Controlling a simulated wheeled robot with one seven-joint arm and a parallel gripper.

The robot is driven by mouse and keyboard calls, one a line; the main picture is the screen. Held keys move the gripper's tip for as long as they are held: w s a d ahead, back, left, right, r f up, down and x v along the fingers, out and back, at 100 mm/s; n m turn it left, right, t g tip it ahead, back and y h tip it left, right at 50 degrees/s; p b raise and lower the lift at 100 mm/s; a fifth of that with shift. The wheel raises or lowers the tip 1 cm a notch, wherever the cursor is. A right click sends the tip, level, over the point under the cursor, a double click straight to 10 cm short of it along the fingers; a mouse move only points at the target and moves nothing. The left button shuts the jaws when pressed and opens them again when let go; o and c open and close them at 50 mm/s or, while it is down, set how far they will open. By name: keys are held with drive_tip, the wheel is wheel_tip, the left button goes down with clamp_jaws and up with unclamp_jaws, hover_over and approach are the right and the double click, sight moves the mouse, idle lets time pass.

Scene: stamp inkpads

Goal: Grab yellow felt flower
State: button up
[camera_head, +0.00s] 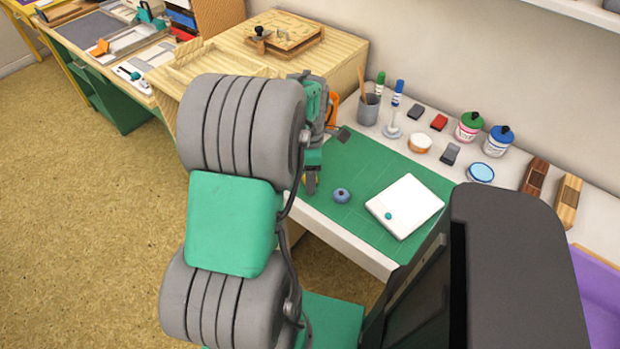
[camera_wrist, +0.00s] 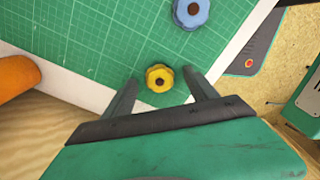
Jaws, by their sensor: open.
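The yellow felt flower (camera_wrist: 160,78) has a dark centre and lies on the green cutting mat (camera_wrist: 100,35) in the wrist view. My gripper (camera_wrist: 160,84) is open, with one finger on each side of the flower. I cannot tell whether the fingers touch the flower. In the head view, my gripper (camera_head: 311,184) is low over the mat's left edge, and a bit of yellow shows at its tip. A blue felt flower (camera_wrist: 191,12) lies beyond the yellow one; it also shows in the head view (camera_head: 342,195).
A white pad (camera_head: 411,208) with a teal piece on it lies on the mat. Ink jars (camera_head: 469,126), a pen cup (camera_head: 369,109) and several small items line the back of the table. An orange object (camera_wrist: 18,76) is at the left of the wrist view.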

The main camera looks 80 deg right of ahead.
drive_tip(key=c, duration=1.4)
